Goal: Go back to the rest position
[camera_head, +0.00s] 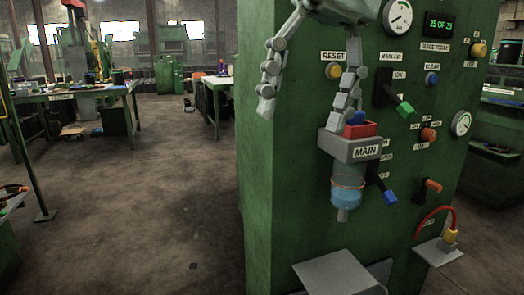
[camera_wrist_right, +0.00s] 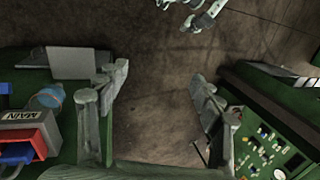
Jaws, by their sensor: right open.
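My right gripper (camera_head: 300,118) hangs in front of the green machine panel at the upper middle of the head view. Its two grey fingers are spread wide with nothing between them. In the right wrist view the same open fingers (camera_wrist_right: 160,80) frame bare floor. One finger is seen in front of the grey MAIN box (camera_head: 350,148), which has red and blue parts on top; I cannot tell if they touch. A pale jointed piece at the top of the wrist view, apparently my left gripper (camera_wrist_right: 198,16), is partly cut off. It does not show in the head view.
A blue cup-like part (camera_head: 347,192) with an orange ring sits under the MAIN box. A green-handled lever (camera_head: 404,109) and a blue-handled lever (camera_head: 390,197) stick out of the panel. A grey shelf (camera_head: 338,274) juts out below. The floor at left is open.

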